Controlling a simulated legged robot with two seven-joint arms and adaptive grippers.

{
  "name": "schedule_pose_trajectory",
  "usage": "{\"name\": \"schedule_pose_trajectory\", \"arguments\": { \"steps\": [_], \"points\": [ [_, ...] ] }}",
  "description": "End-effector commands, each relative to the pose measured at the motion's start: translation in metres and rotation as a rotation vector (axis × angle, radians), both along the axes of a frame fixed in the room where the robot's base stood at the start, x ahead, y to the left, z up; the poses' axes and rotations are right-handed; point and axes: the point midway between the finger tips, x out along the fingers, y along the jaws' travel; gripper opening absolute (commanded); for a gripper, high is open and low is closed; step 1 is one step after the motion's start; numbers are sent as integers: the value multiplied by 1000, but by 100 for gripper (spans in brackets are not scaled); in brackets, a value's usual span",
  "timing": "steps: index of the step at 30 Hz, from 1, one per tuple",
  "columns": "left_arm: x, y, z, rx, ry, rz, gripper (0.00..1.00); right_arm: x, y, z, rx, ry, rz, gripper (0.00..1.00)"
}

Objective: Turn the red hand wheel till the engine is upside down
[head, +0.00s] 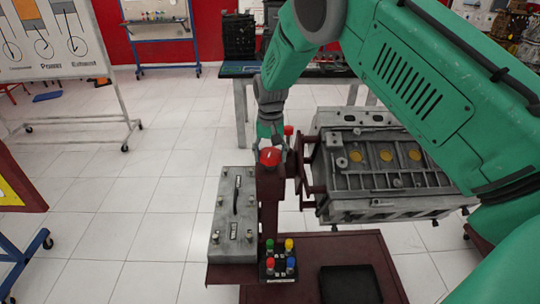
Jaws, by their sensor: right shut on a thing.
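The red hand wheel (270,157) shows as a rounded red part at the top of the dark red stand post, with a smaller red knob just behind it. My right gripper (269,143) reaches down from above and is shut on the wheel. The gripper hides part of the wheel, so its full shape cannot be seen. The engine (385,168) is a grey block held by the stand's dark red bracket, right of the post. A face with round yellow openings points up towards me. My green right arm covers its right part. My left gripper is out of view.
A grey panel (232,220) and a block of coloured knobs (278,265) sit on the stand near the post. A black tray (350,285) lies on the stand's base. A workbench (240,90) stands behind. A wheeled whiteboard (55,45) is at left; the floor between is clear.

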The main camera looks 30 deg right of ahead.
Motion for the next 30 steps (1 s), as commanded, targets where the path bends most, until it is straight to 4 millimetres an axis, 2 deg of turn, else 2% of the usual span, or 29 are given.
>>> {"name": "schedule_pose_trajectory", "arguments": {
  "steps": [30],
  "points": [
    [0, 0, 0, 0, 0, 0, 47, 4, 1, 1, -1, -7, -963, 26]
  ]
}}
